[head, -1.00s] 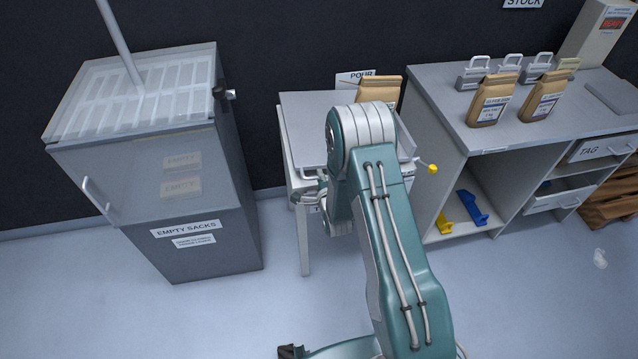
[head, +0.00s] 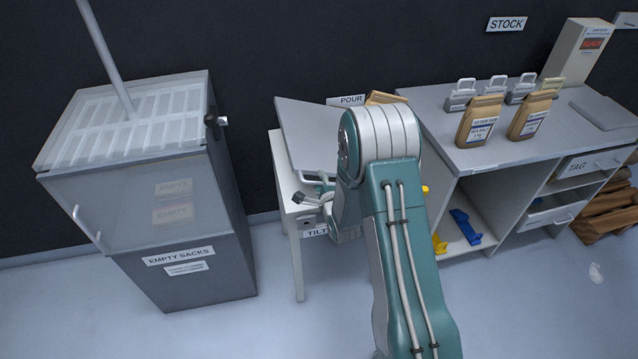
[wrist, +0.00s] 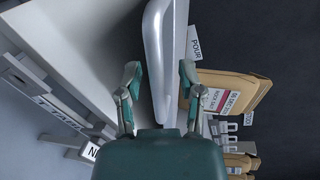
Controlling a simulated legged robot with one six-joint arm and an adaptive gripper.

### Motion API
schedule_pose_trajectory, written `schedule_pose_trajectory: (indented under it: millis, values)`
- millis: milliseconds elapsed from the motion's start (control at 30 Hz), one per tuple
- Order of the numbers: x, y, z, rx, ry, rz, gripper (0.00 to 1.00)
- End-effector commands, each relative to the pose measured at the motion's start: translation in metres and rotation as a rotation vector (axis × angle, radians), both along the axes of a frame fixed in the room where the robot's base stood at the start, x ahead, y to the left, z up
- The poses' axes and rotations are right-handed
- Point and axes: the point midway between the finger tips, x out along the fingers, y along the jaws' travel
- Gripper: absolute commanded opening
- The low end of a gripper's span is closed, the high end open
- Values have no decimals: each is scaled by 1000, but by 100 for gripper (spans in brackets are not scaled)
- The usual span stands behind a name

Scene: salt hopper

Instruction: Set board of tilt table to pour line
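The tilt table (head: 284,165) stands between the cabinet and the bench. Its grey board (head: 308,125) is tilted, with the left side raised and a gap beneath it. A POUR sign (head: 348,100) shows behind the board, and also in the wrist view (wrist: 194,43). My gripper (head: 312,190) is at the board's near side, partly hidden by my arm. In the wrist view my gripper (wrist: 160,75) has its fingers apart, one on each side of a pale grey bar (wrist: 158,50). Slim gaps seem to show beside the bar; contact is unclear. The pour line itself is not discernible.
The empty-sacks cabinet (head: 190,235) stands left, a latch on its right side. The bench (head: 450,145) at right carries paper sacks (head: 480,121) and grey weights (head: 460,95). A brown sack (head: 385,97) stands behind my arm.

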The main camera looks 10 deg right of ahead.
Motion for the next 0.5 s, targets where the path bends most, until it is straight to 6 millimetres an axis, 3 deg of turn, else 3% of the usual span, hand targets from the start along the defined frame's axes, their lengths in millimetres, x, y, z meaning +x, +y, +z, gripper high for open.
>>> schedule_pose_trajectory:
  millis: [300, 500]
  values:
    - [-3, 1, -1, -1, 5, 2, 51]
    - [-30, -2, 4, -1, 6, 1, 51]
